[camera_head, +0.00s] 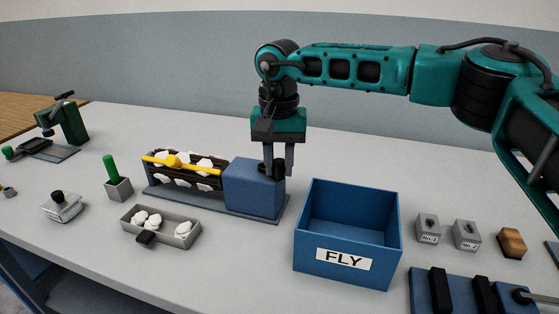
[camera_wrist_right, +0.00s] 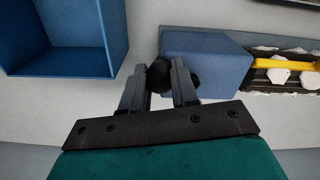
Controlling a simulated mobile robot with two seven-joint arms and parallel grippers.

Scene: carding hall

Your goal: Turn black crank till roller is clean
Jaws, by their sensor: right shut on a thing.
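The carding machine has a blue housing (camera_head: 254,186) on a grey base. Its dark roller (camera_head: 212,180) carries several white fluff tufts, with a yellow bar (camera_head: 180,165) across it. My right gripper (camera_head: 279,174) points down at the housing's right end. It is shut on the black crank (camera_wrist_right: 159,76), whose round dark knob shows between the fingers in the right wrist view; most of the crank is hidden. The blue housing (camera_wrist_right: 205,60) and the tufted roller (camera_wrist_right: 285,76) also show there. A grey tray (camera_head: 184,236) in front holds several white tufts. My left gripper is not in view.
A blue bin labelled FLY (camera_head: 347,228) stands close right of the machine. Small grey blocks (camera_head: 428,227) and a brown hexagonal piece (camera_head: 512,242) lie further right. A green-handled block (camera_head: 118,187) and a dark green device (camera_head: 68,125) stand left.

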